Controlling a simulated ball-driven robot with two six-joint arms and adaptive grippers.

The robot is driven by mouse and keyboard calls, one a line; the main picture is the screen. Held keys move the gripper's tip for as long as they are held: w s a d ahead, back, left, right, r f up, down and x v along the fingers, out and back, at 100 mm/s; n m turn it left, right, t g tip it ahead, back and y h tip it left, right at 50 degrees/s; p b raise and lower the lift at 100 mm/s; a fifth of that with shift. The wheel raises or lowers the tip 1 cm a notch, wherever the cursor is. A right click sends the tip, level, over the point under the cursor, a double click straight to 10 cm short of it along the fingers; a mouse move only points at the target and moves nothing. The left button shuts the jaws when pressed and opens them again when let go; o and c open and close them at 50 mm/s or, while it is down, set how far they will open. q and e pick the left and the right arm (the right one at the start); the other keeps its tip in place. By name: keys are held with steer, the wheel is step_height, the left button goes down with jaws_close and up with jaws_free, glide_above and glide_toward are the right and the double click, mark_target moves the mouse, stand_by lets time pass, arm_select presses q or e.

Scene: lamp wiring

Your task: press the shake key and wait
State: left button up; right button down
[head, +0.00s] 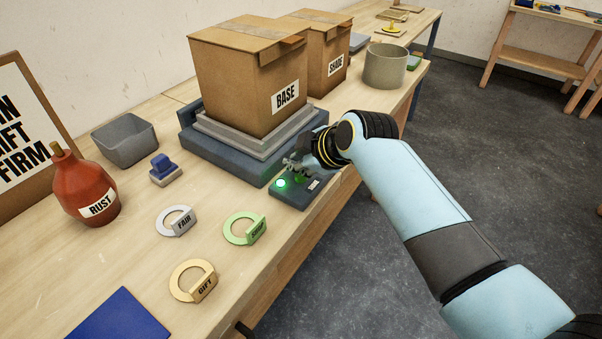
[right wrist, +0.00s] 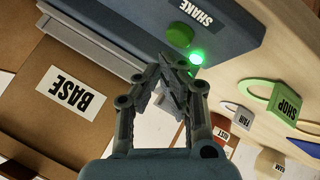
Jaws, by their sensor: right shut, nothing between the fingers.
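The shake key, a round green button (right wrist: 180,36), sits on a dark panel marked SHAKE (right wrist: 235,30). Beside it a small green lamp (right wrist: 196,57) glows; the lamp also shows in the head view (head: 281,183). My right gripper (right wrist: 176,70) is shut and empty, its fingertips close to the key. In the head view the right gripper (head: 294,166) is over the panel (head: 290,200). I cannot tell whether the fingertips touch the key. A cardboard box marked BASE (head: 235,85) stands on the grey platform (head: 215,145) behind the panel. My left gripper is out of view.
A second box marked SHADE (head: 328,50) and a grey round pot (head: 386,66) stand farther back. Rings marked FAIR (head: 166,217), SHOP (head: 233,230) and GIFT (head: 184,283) lie in front. A red RUST bottle (head: 82,185), grey bin (head: 125,143) and blue stamp (head: 164,167) stand left.

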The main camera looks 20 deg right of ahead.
stand_by(0.8)
steer(key=shift+f, duration=0.45)
